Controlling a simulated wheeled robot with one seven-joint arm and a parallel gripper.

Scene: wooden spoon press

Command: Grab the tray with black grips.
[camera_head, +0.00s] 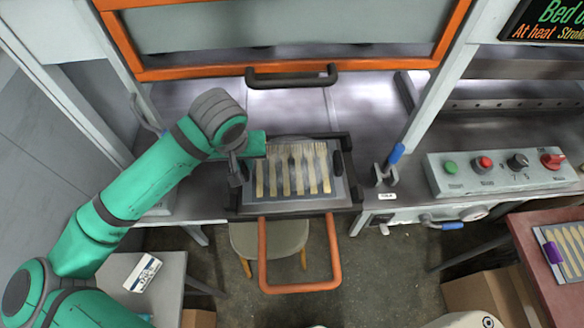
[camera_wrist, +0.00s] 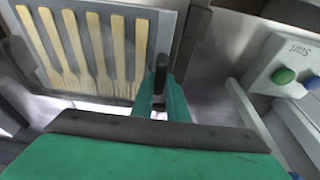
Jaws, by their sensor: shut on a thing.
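The grey tray (camera_head: 292,200) holds a row of several pale wooden utensils and sits inside a dark frame below the press opening. Its right black grip (camera_head: 338,163) shows in the head view. My gripper (camera_head: 241,170) is at the tray's left side, reaching in from the left. In the wrist view the tray (camera_wrist: 167,30) fills the upper left, and my gripper's green fingers (camera_wrist: 160,85) are shut on a black grip at its edge. The left grip is mostly hidden by my gripper in the head view.
An orange loop handle (camera_head: 300,287) sticks out below the tray, over a stool. The orange-framed press door (camera_head: 290,70) is above. A button panel (camera_head: 500,172) and a blue-handled clamp (camera_head: 387,170) stand right. Another tray with a purple grip (camera_head: 553,252) lies far right.

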